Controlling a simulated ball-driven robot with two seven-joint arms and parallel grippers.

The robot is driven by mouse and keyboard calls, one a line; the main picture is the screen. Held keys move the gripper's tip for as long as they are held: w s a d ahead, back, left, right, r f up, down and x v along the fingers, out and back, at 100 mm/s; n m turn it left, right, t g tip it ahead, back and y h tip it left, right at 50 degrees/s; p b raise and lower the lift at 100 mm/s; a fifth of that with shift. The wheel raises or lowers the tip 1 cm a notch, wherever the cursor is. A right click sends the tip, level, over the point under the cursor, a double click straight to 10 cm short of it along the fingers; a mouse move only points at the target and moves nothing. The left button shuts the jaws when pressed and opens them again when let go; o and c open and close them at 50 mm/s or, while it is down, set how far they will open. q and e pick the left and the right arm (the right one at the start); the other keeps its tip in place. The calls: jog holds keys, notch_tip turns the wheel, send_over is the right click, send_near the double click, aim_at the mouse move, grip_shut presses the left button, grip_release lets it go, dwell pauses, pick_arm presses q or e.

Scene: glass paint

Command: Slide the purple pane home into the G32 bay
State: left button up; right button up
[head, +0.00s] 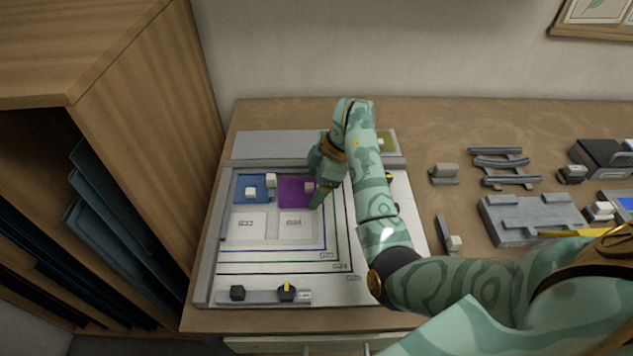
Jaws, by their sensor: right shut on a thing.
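The purple pane (292,196) lies flat on the white board in the upper row, just right of the blue pane (240,186). A pale knob stands at its right side. My right gripper (316,194) reaches down over the pane's right edge, shut on it; the fingers and wrist hide that edge and the exact grip. A narrow gap with a pale block at its top shows between the two panes. I cannot read a G32 label; the bay under the purple pane is covered. My left gripper is not in view.
Two pale labelled bays (243,225) lie empty below the panes. A rail with dark knobs (262,296) runs along the board's front. A wooden cabinet (150,130) stands close at left.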

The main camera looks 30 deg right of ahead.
jog(key=shift+w+a, duration=0.35)
jog(key=shift+a, duration=0.35)
dwell(0.8)
jog(key=o, duration=0.9)
jog(key=shift+s+r, duration=0.1)
jog(key=shift+r, duration=0.05)
jog(key=shift+r, duration=0.1)
jog(key=shift+w+r+p, duration=0.15)
jog(key=shift+r+p, duration=0.2)
jog(key=shift+r, duration=0.15)
jog(key=shift+w+r+p, duration=0.15)
jog(key=shift+r+p, duration=0.15)
jog(key=shift+r, duration=0.2)
jog(key=shift+s+r+p, duration=0.15)
jog(key=shift+r+p, duration=2)
jog(key=shift+r, duration=0.1)
